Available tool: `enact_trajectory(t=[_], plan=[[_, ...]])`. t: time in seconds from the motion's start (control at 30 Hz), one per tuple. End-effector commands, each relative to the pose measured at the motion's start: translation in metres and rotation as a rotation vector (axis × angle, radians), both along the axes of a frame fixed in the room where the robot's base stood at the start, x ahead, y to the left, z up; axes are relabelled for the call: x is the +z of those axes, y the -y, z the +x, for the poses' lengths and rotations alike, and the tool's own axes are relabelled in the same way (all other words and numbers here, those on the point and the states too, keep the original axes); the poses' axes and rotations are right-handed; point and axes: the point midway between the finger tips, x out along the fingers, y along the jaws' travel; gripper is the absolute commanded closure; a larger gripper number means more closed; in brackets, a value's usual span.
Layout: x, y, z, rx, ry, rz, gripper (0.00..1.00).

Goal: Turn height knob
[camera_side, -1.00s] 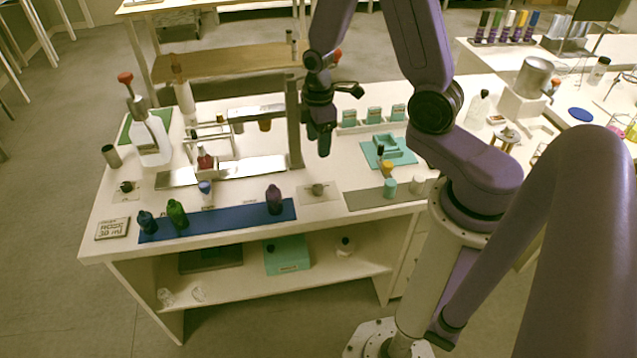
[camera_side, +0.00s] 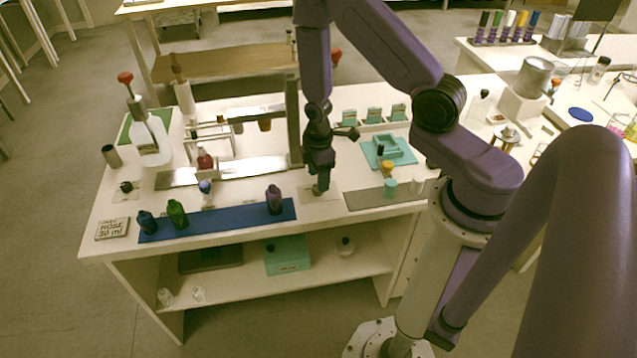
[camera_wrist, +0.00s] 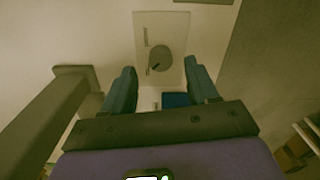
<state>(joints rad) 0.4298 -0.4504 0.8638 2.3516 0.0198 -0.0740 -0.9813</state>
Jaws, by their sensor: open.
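The knob (camera_wrist: 160,61) is a small grey round one with a dark mark on it. It sits on a pale plate (camera_wrist: 172,22) in the wrist view. In the side view the plate (camera_side: 333,196) lies right of the blue mat, and my gripper mostly hides the knob. My gripper (camera_side: 321,189) points down over the plate. In the wrist view my gripper (camera_wrist: 160,70) is open, with one finger on each side of the knob. I cannot tell whether the fingertips are level with the knob or still above it.
A tall metal post (camera_side: 294,125) stands close behind and left of my gripper; it also shows in the wrist view (camera_wrist: 45,115). A purple bottle (camera_side: 274,200) stands on the blue mat (camera_side: 228,219). A grey mat (camera_side: 360,201) with small jars lies to the right.

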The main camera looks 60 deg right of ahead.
Motion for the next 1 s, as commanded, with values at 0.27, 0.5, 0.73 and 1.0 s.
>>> enact_trajectory(t=[0.27, 0.5, 0.73, 1.0], plan=[[-0.026, 0.0, 0.0, -0.001, -0.002, 0.0, 0.41], [-0.033, 0.0, 0.0, -0.001, -0.001, 0.0, 0.41], [-0.033, 0.0, 0.0, -0.001, 0.0, 0.0, 0.44], [-0.033, 0.0, 0.0, -0.001, 0.0, 0.0, 0.97]])
